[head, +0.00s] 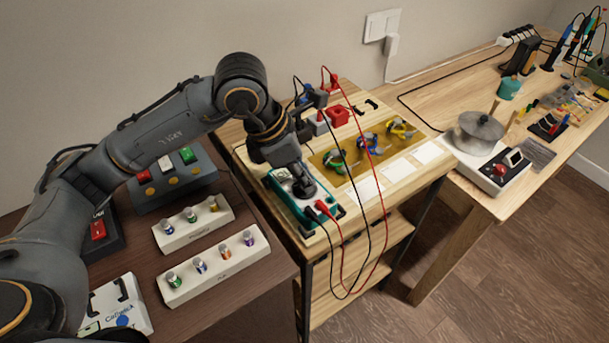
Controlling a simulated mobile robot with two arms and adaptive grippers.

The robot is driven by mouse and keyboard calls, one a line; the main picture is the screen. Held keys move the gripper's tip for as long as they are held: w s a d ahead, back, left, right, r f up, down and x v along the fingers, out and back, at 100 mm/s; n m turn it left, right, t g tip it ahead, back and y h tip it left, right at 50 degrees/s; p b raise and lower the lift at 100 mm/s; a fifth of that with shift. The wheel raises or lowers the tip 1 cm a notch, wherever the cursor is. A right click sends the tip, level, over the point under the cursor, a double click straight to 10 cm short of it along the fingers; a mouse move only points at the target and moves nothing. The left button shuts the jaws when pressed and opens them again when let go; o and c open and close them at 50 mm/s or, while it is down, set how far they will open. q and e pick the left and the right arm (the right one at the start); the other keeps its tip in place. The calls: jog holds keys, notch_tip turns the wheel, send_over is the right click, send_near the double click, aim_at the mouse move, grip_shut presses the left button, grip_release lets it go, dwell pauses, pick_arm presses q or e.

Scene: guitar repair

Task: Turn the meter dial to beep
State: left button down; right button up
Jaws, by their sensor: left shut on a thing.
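The meter (316,219), a teal-edged multimeter, lies on the light wooden stand. Red and black probe leads are plugged into its near end. My left gripper (304,187) reaches down onto the meter's face from above and is shut on the dial. The gripper covers the dial, so its setting cannot be read. Part of the small display (281,174) shows beside the gripper. My right gripper is not in view.
Red and black leads (372,160) loop over the stand and hang past its front edge. A yellow tray (345,157) with coloured parts lies right of the meter. A pot (478,132) sits on the right bench.

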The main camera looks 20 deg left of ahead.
pick_arm(q)
jog(key=c, duration=1.4)
grip_release()
jog(key=shift+r, duration=0.1)
jog(key=v, duration=1.2)
